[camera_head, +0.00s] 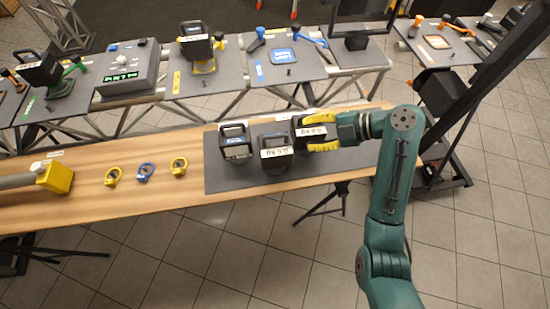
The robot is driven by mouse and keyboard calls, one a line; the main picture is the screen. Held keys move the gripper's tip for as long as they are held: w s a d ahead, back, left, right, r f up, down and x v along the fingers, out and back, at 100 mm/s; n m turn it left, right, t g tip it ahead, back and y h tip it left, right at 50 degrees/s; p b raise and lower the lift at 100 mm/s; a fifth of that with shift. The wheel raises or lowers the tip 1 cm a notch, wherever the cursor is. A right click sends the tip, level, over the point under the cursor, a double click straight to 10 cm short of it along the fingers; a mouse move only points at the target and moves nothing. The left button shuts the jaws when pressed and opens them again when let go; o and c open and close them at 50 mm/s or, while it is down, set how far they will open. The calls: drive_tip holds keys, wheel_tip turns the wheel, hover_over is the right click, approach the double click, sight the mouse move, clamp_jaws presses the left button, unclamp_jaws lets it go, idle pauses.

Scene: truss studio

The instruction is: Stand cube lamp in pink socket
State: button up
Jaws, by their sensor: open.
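Three dark boxy lamps with top handles and pale labels stand close together on a dark grey mat (350,159): a left lamp (236,145), a middle lamp (275,160) and a right lamp (299,124). I cannot tell from the small labels which is the cube lamp. My gripper (311,132), with yellow fingers, reaches in from the right. It is open, with its fingers around the right side of the right lamp; contact is unclear. I see no socket that is clearly pink.
A black post slants at right.

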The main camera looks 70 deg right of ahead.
sight(279, 137)
drive_tip(key=x, duration=0.4)
drive_tip(key=shift+w+f, duration=0.2)
drive_tip(key=shift+w, duration=0.15)
drive_tip(key=x, duration=0.5)
drive_tip(key=shift+w+a+r+b, duration=0.15)
drive_tip(key=shift+w+b, duration=0.1)
drive_tip(key=shift+b, duration=0.15)
clamp_jaws()
